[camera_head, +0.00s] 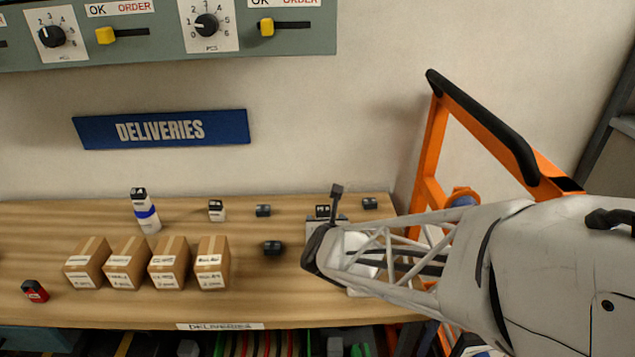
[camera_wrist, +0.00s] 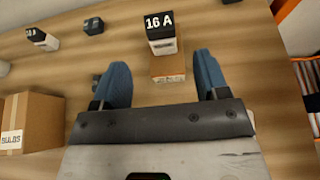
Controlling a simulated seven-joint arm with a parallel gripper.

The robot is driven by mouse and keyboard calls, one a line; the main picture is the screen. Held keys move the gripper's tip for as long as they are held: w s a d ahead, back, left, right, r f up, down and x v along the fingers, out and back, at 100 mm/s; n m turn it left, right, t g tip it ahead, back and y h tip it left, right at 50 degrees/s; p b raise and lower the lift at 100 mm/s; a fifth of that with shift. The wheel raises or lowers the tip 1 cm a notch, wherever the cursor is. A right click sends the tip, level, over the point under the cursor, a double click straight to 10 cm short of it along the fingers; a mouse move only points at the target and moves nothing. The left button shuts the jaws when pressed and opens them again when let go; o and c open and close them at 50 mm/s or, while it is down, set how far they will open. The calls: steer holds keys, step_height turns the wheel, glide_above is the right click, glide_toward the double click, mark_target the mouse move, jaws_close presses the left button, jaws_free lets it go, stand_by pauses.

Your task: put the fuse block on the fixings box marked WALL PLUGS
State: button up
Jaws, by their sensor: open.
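A fuse block (camera_wrist: 162,46) with a white body and a black top marked 16 A stands ahead of my gripper (camera_wrist: 163,80) in the wrist view. A small brown carton (camera_wrist: 168,68) shows directly at its near side; I cannot tell whether the block stands on it or behind it, and its label is not legible. My gripper is open, with blue fingers on either side and nothing clasped between them. In the head view several cartons stand in a row, including the rightmost carton (camera_head: 213,262); I cannot read WALL PLUGS on any.
Another white block with a black top (camera_head: 216,211), a white bottle with a blue band (camera_head: 145,212) and a red-and-black item (camera_head: 35,291) are on the wooden table (camera_head: 250,295). Small dark blocks (camera_head: 273,247) lie about. A carton marked BULBS (camera_wrist: 32,122) stands left of my gripper.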

steer(key=shift+s, duration=0.2)
steer(key=shift+r, duration=0.2)
stand_by(0.4)
steer(key=s+d+r+n+g, duration=0.3)
steer(key=s+n, duration=0.5)
steer(key=n, duration=0.4)
steer(key=s+d+r+n+g, duration=0.4)
steer(key=s+n, duration=0.5)
steer(key=n, duration=0.3)
steer(key=s+d+r+n+g, duration=0.4)
steer(key=s+d+r+n, duration=0.2)
steer(key=s+n, duration=0.3)
steer(key=n, duration=0.2)
steer(key=shift+s+d+n, duration=0.15)
steer(key=shift+d+n, duration=0.05)
steer(key=shift+n, duration=0.2)
steer(key=shift+r, duration=0.1)
stand_by(3.2)
